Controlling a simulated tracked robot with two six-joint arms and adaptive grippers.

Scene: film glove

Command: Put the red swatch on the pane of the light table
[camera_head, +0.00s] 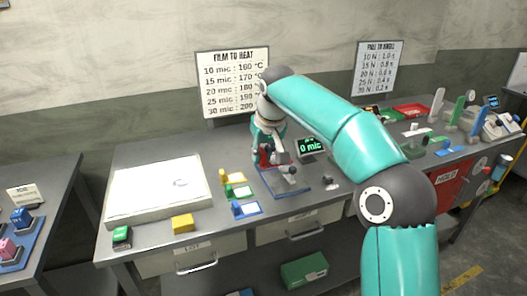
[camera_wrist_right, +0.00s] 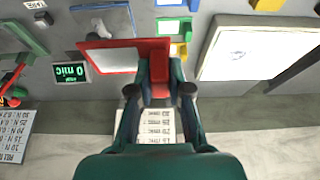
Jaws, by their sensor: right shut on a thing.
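The red swatch, a red frame with a pale film and a red grip block, shows in the right wrist view (camera_wrist_right: 118,43). My right gripper (camera_wrist_right: 160,92) is shut on its grip block. In the head view the gripper (camera_head: 267,152) is over the bench near the gauge, and the red swatch (camera_head: 264,158) is mostly hidden by it. The light table (camera_head: 118,217), a white slab with a pale pane (camera_head: 165,186), lies to the left, apart from the swatch. It also shows at the right of the wrist view (camera_wrist_right: 262,52). My left gripper is not in view.
Yellow (camera_head: 240,177), green (camera_head: 240,192) and blue (camera_head: 246,209) swatches lie between the light table and a blue tray (camera_head: 295,190). A gauge display (camera_head: 311,146) reads 0 mic. A yellow block (camera_head: 182,223) and green block (camera_head: 121,237) stand at the front edge.

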